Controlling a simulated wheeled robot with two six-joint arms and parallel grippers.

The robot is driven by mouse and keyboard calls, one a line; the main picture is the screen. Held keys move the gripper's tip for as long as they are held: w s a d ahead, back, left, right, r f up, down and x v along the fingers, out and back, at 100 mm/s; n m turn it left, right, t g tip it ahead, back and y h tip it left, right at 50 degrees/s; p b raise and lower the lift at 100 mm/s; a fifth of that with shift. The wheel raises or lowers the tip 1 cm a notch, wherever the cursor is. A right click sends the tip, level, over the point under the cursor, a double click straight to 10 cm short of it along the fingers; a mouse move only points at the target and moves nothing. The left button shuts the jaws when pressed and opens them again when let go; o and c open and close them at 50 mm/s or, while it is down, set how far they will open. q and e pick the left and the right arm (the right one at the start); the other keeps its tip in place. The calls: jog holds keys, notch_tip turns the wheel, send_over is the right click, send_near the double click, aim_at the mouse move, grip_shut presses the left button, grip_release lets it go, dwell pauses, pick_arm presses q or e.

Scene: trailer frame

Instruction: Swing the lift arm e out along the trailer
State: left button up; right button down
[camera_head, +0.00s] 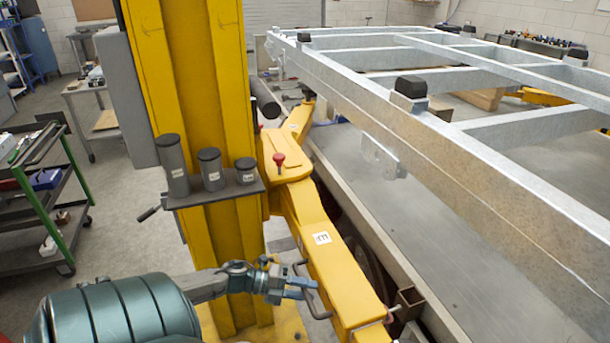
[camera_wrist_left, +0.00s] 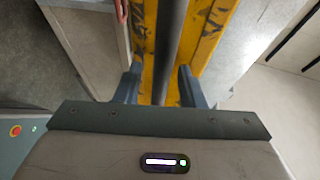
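The yellow lift arm e (camera_head: 340,275), marked with a white E label (camera_head: 322,238), reaches from the yellow post (camera_head: 190,80) towards the bottom of the head view, beside the trailer frame (camera_head: 470,190). A dark bar handle (camera_head: 318,308) is fixed on its left side. My left gripper (camera_head: 306,288) is at this handle. In the left wrist view, the dark handle bar (camera_wrist_left: 170,45) runs between the two spread fingers of my left gripper (camera_wrist_left: 158,85), in front of the yellow arm (camera_wrist_left: 209,35). The fingers do not look closed on it. My right gripper is not in view.
A red-topped pin (camera_head: 279,160) stands on the arm's pivot part. A small shelf with grey cylinders (camera_head: 212,170) juts from the post. A green-framed cart (camera_head: 40,195) stands at the left. Open floor (camera_head: 125,225) lies between cart and post.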

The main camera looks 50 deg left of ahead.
pick_arm(q)
jog(key=v, duration=1.1)
jog(key=shift+p, duration=0.45)
jog(key=shift+w+f, duration=0.1)
jog(key=s+a+f+n+y, duration=0.1)
jog(key=a+f+n+y, duration=0.1)
jog(key=f+n+y, duration=0.3)
jog(key=s+a+f+n+t+y, duration=0.1)
jog(key=s+a+f+n, duration=0.15)
jog(key=f, duration=0.45)
jog(key=s+a+f+n+y, duration=0.1)
jog(key=a+f+n+y, duration=0.25)
jog(key=f, duration=0.25)
jog(key=s+d+f+n+g+y, duration=0.2)
jog(key=s+d+f+n, duration=0.15)
jog(key=f, duration=0.45)
jog(key=s+d+f+n+g+y, duration=0.2)
jog(key=s+f+n, duration=0.3)
jog(key=f, duration=0.3)
jog(key=s+d+f+n+g, duration=0.2)
jog(key=s+d+f, duration=0.2)
jog(key=d, duration=0.3)
jog(key=s+d+f+n+g+h, duration=0.1)
jog(key=s+d+f+n+g, duration=0.1)
jog(key=s+d+f, duration=0.3)
jog(key=s+d+f+n+g, duration=0.2)
jog(key=s+d+f, duration=0.3)
jog(key=d, duration=0.5)
jog(key=shift+s+g, duration=0.3)
jog(key=shift+g, duration=0.2)
